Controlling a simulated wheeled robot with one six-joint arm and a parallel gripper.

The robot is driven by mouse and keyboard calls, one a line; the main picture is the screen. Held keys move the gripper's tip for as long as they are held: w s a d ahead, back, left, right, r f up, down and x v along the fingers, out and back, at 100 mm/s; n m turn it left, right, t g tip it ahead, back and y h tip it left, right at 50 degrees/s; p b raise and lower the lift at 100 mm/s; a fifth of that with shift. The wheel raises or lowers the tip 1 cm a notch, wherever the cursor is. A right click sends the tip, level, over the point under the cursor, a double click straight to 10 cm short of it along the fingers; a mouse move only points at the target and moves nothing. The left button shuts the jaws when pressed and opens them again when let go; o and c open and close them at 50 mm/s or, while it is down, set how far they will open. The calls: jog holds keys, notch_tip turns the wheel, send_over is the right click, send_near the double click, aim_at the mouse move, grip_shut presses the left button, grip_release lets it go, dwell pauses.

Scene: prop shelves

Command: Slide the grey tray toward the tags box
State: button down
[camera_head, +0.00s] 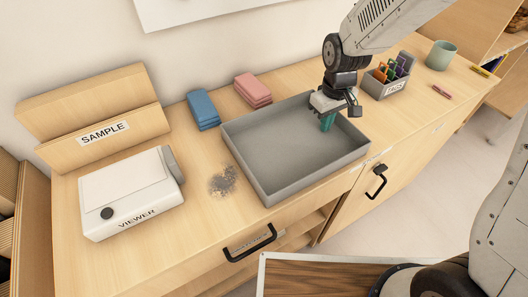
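The grey tray (293,190) is a shallow rectangular tray lying on the wooden counter in the middle of the view. It looks empty apart from my gripper reaching in. The tags box (395,88) is a small grey box labelled TAGS, holding several coloured tags, standing to the right of the tray with a gap between. My gripper (327,122) points down at the tray's right part, near its right wall. Its teal fingertips appear close together. I cannot tell whether they touch the wall or hold anything.
Blue cloths (203,110) and pink cloths (253,91) lie behind the tray. A grey speckled patch (223,181) and a white VIEWER box (130,193) are on the left, before a wooden SAMPLE box (96,115). A green cup (440,55) and a small red item (442,92) stand at right.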

aim_at(365, 111)
jog(key=shift+w+d+f, duration=0.2)
jog(key=shift+w+d, duration=0.7)
jog(key=shift+d, duration=0.7)
jog(key=shift+w+d+f, duration=0.2)
jog(key=shift+w+d, duration=0.65)
jog(key=shift+d, duration=0.8)
jog(key=shift+w+d+f, duration=0.2)
jog(key=shift+w+d, duration=0.7)
jog(key=shift+d, duration=0.7)
jog(key=shift+w+d, duration=0.2)
jog(key=shift+d, duration=0.1)
jog(key=shift+w+d, duration=0.55)
jog(key=shift+d, duration=0.3)
jog(key=shift+s+a, duration=0.1)
jog(key=shift+a, duration=0.05)
jog(key=shift+s+a, duration=0.25)
jog(key=shift+a, duration=0.35)
jog(key=shift+a+r, duration=0.2)
jog(key=shift+r, duration=0.25)
jog(key=shift+w+d+r, duration=0.1)
jog(key=shift+r, duration=0.85)
jog(key=shift+w+d+r, duration=0.1)
jog(key=shift+r, duration=3.1)
